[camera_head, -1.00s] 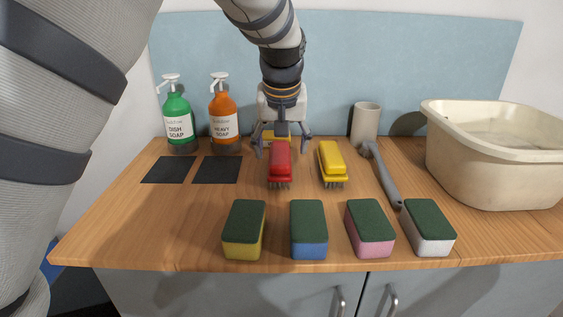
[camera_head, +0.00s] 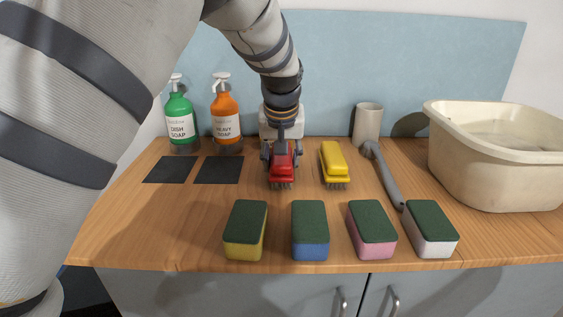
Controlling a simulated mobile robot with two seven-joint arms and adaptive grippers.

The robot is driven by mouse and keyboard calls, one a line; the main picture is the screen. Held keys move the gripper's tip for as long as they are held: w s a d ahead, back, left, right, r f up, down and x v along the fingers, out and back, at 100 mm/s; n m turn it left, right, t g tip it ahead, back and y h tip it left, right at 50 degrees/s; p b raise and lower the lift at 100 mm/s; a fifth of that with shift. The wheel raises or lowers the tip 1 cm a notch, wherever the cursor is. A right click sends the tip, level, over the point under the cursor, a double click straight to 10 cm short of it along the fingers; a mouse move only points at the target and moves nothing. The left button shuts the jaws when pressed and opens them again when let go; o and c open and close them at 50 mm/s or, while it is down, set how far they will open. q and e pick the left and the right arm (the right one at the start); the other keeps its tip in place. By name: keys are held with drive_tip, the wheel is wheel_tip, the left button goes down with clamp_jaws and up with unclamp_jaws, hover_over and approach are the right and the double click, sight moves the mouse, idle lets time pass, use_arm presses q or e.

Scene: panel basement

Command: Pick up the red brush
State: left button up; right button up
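The red brush (camera_head: 282,172) lies on the wooden counter, bristles down, with its front end toward me. My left arm reaches over from the left, and my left gripper (camera_head: 282,156) points down at the brush's rear part. Its fingers are drawn in against both sides of the brush, so it looks shut on it. The brush appears to rest on the counter still. The gripper hides the brush's rear end. My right gripper is not in view.
A yellow brush (camera_head: 333,163) lies just right. A grey long-handled brush (camera_head: 383,178), a beige cup (camera_head: 367,124) and a cream basin (camera_head: 490,165) are further right. Green (camera_head: 180,119) and orange (camera_head: 225,118) soap bottles stand left behind black mats (camera_head: 219,170). Several sponges (camera_head: 310,228) line the front.

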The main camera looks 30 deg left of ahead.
use_arm(q)
drive_tip(key=shift+r, duration=0.1)
drive_tip(key=shift+r, duration=0.3)
drive_tip(key=r, duration=0.3)
drive_tip(key=shift+d+r, duration=0.2)
drive_tip(key=shift+d, duration=0.2)
drive_tip(key=s+d+r, duration=0.3)
drive_tip(key=d+r, duration=0.5)
drive_tip(key=d, duration=0.5)
drive_tip(key=shift+r, duration=0.4)
drive_tip(key=o, duration=0.6)
drive_tip(key=shift+w, duration=0.1)
drive_tip(key=c, duration=0.4)
